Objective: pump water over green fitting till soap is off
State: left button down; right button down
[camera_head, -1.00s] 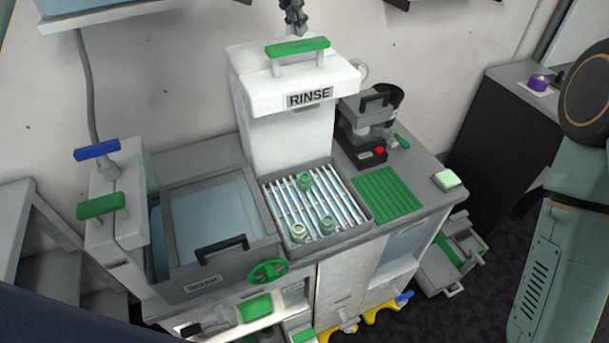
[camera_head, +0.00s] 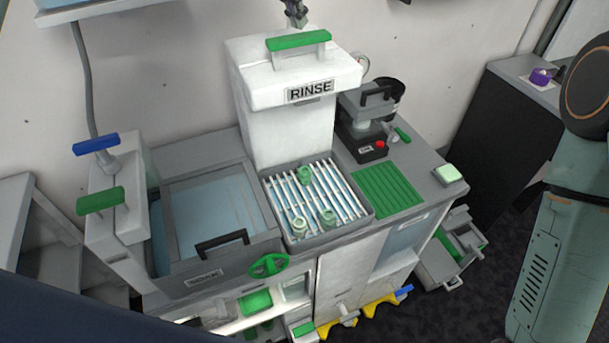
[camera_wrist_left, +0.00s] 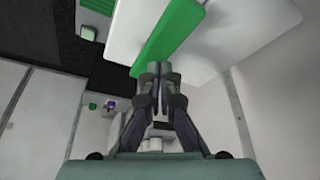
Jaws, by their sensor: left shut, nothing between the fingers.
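The white rinse pump (camera_head: 285,130) is marked RINSE and carries a green handle (camera_head: 298,40) on top. Below it, three pale green fittings stand on the slatted rinse tray (camera_head: 357,208): one at the back (camera_head: 304,175), one front left (camera_head: 299,226) and one front right (camera_head: 328,216). Soap on them is too small to tell. My left gripper (camera_head: 296,20) is shut and empty just above the green handle. The left wrist view shows its fingertips (camera_wrist_left: 155,72) in front of the handle (camera_wrist_left: 168,42); contact cannot be told. My right gripper is not in view.
A grey-lidded basin (camera_head: 205,222) stands left of the tray, with blue (camera_head: 97,144) and green (camera_head: 100,201) handles beside it. A green ribbed mat (camera_head: 388,191) and a dark device with a red button (camera_head: 381,145) are at right.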

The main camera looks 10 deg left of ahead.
aim_at(296, 38)
pick_arm(q)
jog(key=shift+s+d+f, duration=0.1)
jog(key=shift+f, duration=0.05)
jog(key=shift+f+b, duration=0.4)
jog(key=shift+f, duration=0.65)
jog(key=shift+s+f+b, duration=0.1)
jog(key=shift+f+b, duration=0.55)
jog(key=shift+f, duration=0.85)
jog(key=shift+r+p, duration=1.35)
jog(key=shift+p, duration=0.05)
jog(key=shift+r, duration=1.25)
jog(key=shift+r, duration=0.1)
